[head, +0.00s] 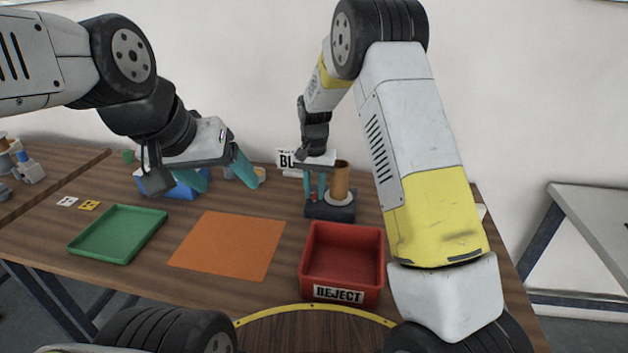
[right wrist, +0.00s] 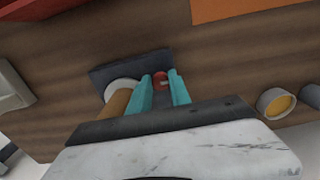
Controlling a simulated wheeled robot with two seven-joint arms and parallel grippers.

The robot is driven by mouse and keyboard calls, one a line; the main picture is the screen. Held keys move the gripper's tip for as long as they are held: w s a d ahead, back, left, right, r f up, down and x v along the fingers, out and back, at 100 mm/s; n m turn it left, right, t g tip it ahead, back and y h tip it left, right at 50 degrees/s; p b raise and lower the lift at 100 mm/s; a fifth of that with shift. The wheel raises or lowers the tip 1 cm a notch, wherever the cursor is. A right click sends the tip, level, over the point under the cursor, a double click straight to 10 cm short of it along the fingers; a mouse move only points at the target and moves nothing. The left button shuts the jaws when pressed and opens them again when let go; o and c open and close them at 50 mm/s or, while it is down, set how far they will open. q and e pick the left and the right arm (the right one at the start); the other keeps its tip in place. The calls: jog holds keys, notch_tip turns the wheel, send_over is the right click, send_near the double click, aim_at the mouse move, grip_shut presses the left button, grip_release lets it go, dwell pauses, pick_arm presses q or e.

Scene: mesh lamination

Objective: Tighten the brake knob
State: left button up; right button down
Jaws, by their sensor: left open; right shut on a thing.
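The small red brake knob (right wrist: 160,77) sits on a dark base (head: 342,213) at the back of the table. A brown roll (head: 341,178) stands upright on a pale disc on the same base, right beside the knob. My right gripper (head: 315,190) reaches down from above with its teal fingers around the knob, shut on it. In the right wrist view the fingers (right wrist: 164,85) flank the knob and partly hide it. My left gripper (head: 230,182) is open and empty, above the back left of the table, in front of a blue bin (head: 182,191).
A red REJECT bin (head: 343,228) stands in front of the base. An orange sheet (head: 228,245) and a green tray (head: 118,232) lie to its left. A round container with yellow contents (right wrist: 277,103) is near my right gripper. A sign stands behind.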

aim_at(314, 194)
dwell(0.4)
jog(key=c, duration=1.2)
grip_release()
notch_tip(314, 194, up, 8)
jog(key=shift+f, duration=0.1)
